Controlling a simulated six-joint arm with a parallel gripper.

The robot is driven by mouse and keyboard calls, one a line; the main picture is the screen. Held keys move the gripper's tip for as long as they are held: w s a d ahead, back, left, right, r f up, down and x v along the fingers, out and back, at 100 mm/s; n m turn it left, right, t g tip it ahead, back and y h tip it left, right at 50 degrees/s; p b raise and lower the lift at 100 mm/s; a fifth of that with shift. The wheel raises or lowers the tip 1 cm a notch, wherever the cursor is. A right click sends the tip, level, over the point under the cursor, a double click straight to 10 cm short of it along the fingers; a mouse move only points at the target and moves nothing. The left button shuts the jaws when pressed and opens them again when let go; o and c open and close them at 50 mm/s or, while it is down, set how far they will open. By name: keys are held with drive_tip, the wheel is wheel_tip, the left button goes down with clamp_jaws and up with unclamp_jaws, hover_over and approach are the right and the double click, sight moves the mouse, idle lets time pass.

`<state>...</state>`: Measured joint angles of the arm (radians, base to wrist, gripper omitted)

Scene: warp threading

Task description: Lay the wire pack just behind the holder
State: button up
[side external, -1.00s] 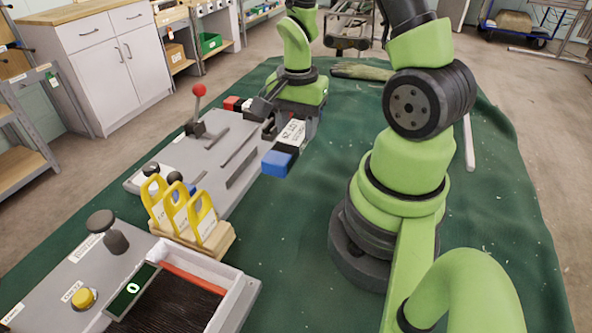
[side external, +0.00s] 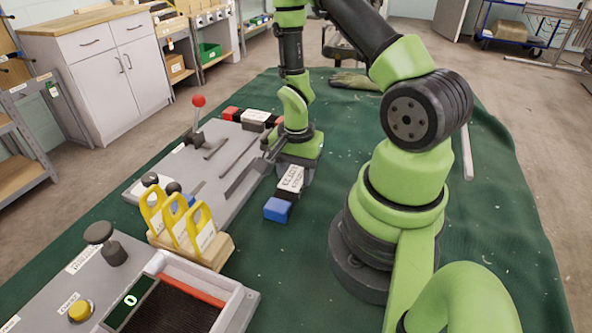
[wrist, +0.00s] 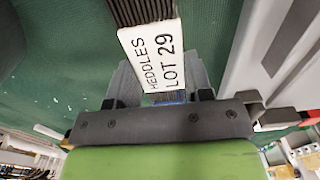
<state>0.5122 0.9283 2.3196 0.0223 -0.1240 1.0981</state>
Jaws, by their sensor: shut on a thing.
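The wire pack (side external: 290,180) is a bar with a white label and a blue end. My gripper (side external: 297,157) is shut on it at the right edge of the grey plate. The pack is over the green cloth, low down; I cannot tell whether it touches. In the wrist view the pack (wrist: 152,50) shows a dark ribbed part and a label reading "HEDDLES LOT 29", between the fingers (wrist: 160,82). A wooden holder (side external: 218,255) with yellow upright tools stands nearer the camera, left of the pack. The pack's far end is hidden by my gripper.
A grey plate (side external: 215,165) with a red-knobbed lever (side external: 198,101) lies left of my gripper. Another bar with a red end (side external: 231,113) is at its far edge. A counter box (side external: 165,300) is in front. The green cloth (side external: 300,245) is clear nearer the camera.

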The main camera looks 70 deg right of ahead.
sight(295, 174)
drive_tip(key=o, duration=1.2)
drive_tip(key=shift+f, duration=0.15)
wheel_tip(295, 174, up, 12)
drive_tip(key=s+a+r+n+t+y, duration=0.1)
drive_tip(key=s+a+r+n+t, duration=0.1)
drive_tip(key=a+r+n, duration=0.5)
drive_tip(key=s+a+r+n+t+y, duration=0.1)
drive_tip(key=s+a+r+n+t, duration=0.2)
drive_tip(key=r, duration=0.8)
drive_tip(key=shift+a+n+t, duration=1.1)
drive_tip(key=shift+a+n, duration=0.8)
drive_tip(key=shift+n, duration=0.1)
drive_tip(key=shift+s, duration=0.1)
